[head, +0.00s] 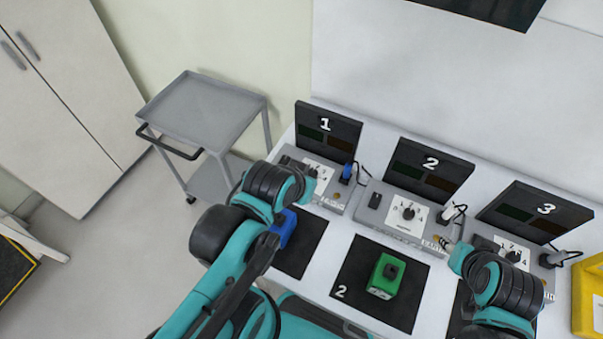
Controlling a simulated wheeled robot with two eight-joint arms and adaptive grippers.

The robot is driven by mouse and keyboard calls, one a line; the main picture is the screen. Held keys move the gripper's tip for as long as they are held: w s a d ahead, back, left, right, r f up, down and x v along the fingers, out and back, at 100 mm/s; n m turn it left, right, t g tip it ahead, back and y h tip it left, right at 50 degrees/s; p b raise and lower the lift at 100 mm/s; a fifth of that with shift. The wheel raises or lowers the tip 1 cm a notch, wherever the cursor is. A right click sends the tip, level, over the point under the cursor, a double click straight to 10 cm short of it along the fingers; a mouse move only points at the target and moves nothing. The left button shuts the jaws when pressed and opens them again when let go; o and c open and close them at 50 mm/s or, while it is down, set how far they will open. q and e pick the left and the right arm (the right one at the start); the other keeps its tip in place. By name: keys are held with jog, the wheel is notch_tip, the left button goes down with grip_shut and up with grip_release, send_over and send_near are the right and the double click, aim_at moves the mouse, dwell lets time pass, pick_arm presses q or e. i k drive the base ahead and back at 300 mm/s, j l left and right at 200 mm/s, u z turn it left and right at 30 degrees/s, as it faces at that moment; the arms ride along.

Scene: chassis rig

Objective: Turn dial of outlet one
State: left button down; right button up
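Outlet one is the grey box (338,198) below the black panel marked 1 (327,130). Its white dial plate (327,172) shows only in part; my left wrist and gripper cover much of it and I cannot make out the knob clearly. My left gripper (313,174) is at the left edge of this plate, and I cannot tell whether it touches the dial. Its fingers are mostly hidden. My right gripper (443,243) is at the front edge between outlets two and three; its fingers are too small to read.
Outlet two (408,212) and outlet three (513,252) stand to the right, with dials and plugged cables. A blue block (284,228) and a green block (387,275) sit on black mats. A yellow bin (588,295) is at the right edge. A grey cart (204,108) stands left of the table.

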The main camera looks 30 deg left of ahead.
aim_at(313, 172)
jog(key=l+u, duration=0.15)
jog(key=u, duration=0.2)
jog(key=k+l+u, duration=0.1)
jog(key=u, duration=0.2)
jog(key=k+l+u, duration=0.1)
jog(key=u, duration=0.25)
jog(key=k, duration=0.05)
